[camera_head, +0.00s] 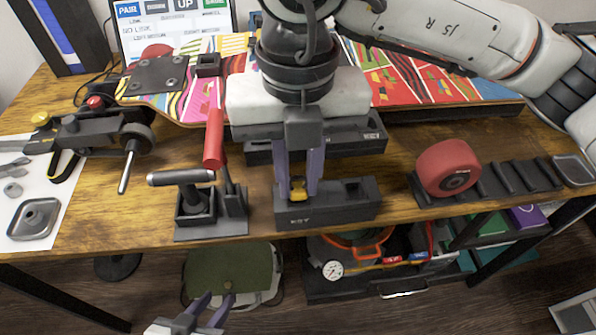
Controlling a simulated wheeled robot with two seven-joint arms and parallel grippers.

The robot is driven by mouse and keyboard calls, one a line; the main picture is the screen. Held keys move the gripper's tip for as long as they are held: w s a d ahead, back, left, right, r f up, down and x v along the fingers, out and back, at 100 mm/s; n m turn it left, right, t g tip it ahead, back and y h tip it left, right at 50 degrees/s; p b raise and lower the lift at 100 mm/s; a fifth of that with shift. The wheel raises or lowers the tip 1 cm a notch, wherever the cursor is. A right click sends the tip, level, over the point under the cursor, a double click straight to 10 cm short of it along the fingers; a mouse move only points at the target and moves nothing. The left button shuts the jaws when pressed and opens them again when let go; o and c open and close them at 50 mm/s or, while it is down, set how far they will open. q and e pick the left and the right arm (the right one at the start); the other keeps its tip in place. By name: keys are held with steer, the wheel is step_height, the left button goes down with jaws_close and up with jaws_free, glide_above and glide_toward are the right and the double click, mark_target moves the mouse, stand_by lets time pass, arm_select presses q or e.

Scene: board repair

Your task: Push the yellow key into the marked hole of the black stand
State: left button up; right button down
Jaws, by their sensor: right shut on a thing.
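The black stand (340,208) sits at the front edge of the wooden table, with "KEY" lettering on its front face. An open square recess shows in its right part. My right gripper (299,190) points down over the stand's left part and is shut on the yellow key (297,188). The key's lower end is at the stand's top; how deep it sits, and the hole under it, cannot be seen. My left gripper (216,297) is low in front of the table, its two purple fingers apart and empty.
A black fixture with a red-handled lever (214,140) stands just left of the stand. A red wheel (448,167) rests on a slotted black rack (510,182) to the right. A colourful skateboard deck (430,80) lies behind. Another black block (345,142) is behind the stand.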

arm_select(q)
steer(key=shift+f, duration=0.5)
arm_select(e)
steer(key=shift+f, duration=0.2)
steer(key=c, duration=1.5)
jaws_free()
steer(key=shift+c, duration=0.2)
steer(key=shift+o, duration=1.4)
arm_select(q)
steer(key=shift+r, duration=0.25)
steer(key=shift+r, duration=0.25)
arm_select(e)
steer(key=shift+r, duration=0.25)
steer(key=shift+r, duration=0.15)
arm_select(q)
steer(key=shift+r+p, duration=0.45)
steer(key=shift+p, duration=0.3)
arm_select(e)
steer(key=shift+r, duration=1.15)
